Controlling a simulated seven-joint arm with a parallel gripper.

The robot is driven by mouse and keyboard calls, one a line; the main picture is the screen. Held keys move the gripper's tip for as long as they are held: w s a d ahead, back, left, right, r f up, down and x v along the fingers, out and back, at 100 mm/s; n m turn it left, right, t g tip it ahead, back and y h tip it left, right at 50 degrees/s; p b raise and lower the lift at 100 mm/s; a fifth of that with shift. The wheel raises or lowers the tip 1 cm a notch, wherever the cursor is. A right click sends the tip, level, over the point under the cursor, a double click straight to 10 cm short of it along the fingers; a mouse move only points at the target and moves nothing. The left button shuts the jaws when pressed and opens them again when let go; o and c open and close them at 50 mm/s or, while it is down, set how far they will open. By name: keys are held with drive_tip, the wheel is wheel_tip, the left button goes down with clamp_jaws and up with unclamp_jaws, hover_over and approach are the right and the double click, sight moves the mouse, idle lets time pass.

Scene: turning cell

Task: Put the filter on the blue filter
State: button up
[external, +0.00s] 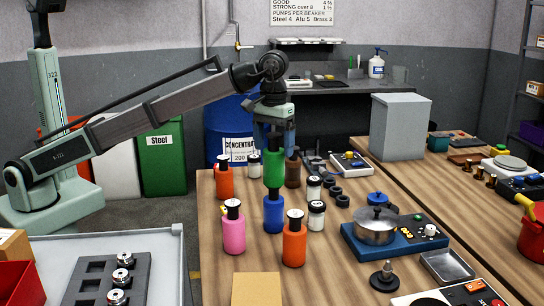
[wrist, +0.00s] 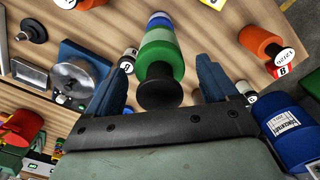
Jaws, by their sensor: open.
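The green filter (external: 274,167) is an upright cylinder directly above the blue filter (external: 274,213) in the external view. It appears to rest on the blue filter's dark top; any small gap is hard to tell. My gripper (external: 274,143) is above the green filter, pointing down. In the wrist view, my gripper (wrist: 160,72) is open, with one blue finger on each side of the green filter (wrist: 162,58) and clear space between. The green filter's black knob is nearest the camera. A blue and white end beyond it is partly hidden.
Orange filters (external: 294,244) (external: 224,181), a pink filter (external: 234,232) and a brown filter (external: 293,173) stand close around on the wooden bench. Small black-lidded jars (external: 316,216) stand to the right. A pot on a blue device (external: 376,226) is farther right. A brown pad (external: 256,289) lies in front.

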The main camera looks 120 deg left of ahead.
wheel_tip(320, 180, up, 5)
drive_tip(key=shift+f, duration=0.2)
